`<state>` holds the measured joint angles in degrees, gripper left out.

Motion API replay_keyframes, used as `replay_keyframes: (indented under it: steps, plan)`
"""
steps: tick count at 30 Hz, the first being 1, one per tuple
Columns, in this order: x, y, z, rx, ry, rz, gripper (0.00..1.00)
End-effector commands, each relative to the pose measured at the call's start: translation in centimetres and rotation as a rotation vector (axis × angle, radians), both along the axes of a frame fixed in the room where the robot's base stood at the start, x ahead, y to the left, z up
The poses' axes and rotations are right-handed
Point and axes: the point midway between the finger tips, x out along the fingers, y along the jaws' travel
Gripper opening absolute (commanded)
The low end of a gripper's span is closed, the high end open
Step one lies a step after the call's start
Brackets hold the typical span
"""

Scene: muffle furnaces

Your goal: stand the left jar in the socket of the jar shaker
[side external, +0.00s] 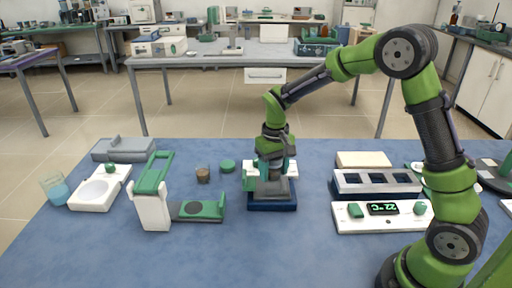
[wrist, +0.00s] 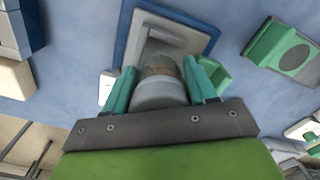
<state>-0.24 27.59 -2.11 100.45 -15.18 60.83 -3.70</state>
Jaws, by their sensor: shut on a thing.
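My gripper (side external: 270,172) is shut on a jar (wrist: 158,92). In the wrist view the jar has a grey-white top and a brown band, with a green finger on each side. The jar is mostly hidden by the fingers in the side view. Directly under the gripper is a device with a dark blue base (side external: 272,206) and a grey upper part, apparently the jar shaker; its blue rim (wrist: 124,32) shows around a grey plate in the wrist view. The socket is hidden, and I cannot tell whether the jar touches it.
A green-and-white instrument (side external: 152,205) stands farther left. A block with openings (side external: 376,184) and a white panel reading 22 °C (side external: 350,224) are at right. The front middle is clear.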

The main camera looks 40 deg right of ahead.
Motion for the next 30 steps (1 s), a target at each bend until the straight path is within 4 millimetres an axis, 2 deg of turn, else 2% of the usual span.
replay_keyframes:
  steps: [17, 30]
  plan:
    - [0.0, 0.0, -0.2, 0.000, 0.000, 0.000, 0.25]
    - [0.0, 0.0, -1.5, -0.001, 0.001, 0.000, 0.25]
